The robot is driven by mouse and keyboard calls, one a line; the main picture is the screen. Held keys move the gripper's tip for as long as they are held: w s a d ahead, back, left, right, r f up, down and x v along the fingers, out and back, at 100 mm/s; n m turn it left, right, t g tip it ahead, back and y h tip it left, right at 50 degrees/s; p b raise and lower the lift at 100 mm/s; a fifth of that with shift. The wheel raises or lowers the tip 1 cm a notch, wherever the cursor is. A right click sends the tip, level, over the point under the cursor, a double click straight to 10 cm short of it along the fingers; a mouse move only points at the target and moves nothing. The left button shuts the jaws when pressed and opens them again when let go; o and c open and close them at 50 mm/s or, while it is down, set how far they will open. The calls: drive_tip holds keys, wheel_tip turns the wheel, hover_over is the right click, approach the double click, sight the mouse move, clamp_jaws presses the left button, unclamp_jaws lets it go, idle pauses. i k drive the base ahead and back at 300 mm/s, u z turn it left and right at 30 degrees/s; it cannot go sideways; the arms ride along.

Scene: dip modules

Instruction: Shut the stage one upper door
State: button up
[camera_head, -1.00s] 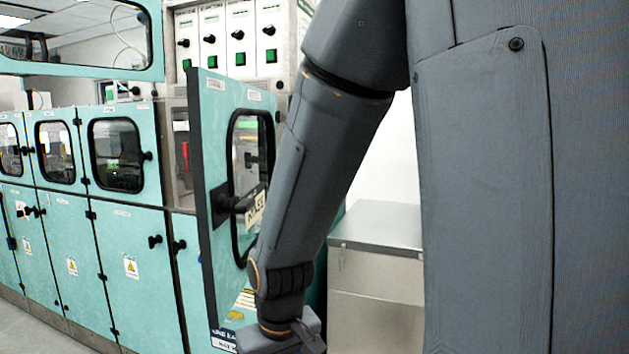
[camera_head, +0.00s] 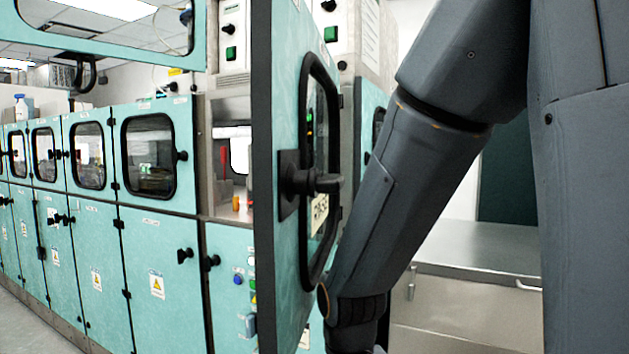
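An open teal door (camera_head: 284,190) with a black-framed window (camera_head: 318,130) and a black handle (camera_head: 306,183) stands swung out toward me, seen at a steep angle. I take it to be the stage one upper door. Behind its left edge, an open compartment (camera_head: 232,160) shows in the machine front. My arm comes down from the upper right, just right of the door. Its lower end passes out of the picture at the bottom, so my gripper is not seen. I cannot tell whether the arm touches the door.
A row of teal cabinets (camera_head: 160,240) with shut windowed upper doors runs off to the left. A raised teal window panel (camera_head: 110,42) hangs at the upper left. A metal bench (camera_head: 470,250) stands at the right behind my arm. Floor (camera_head: 25,320) shows at the lower left.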

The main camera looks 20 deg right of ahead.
sight(283, 38)
drive_tip(key=z, duration=1.4)
drive_tip(key=k, duration=0.75)
drive_tip(key=u, duration=1.65)
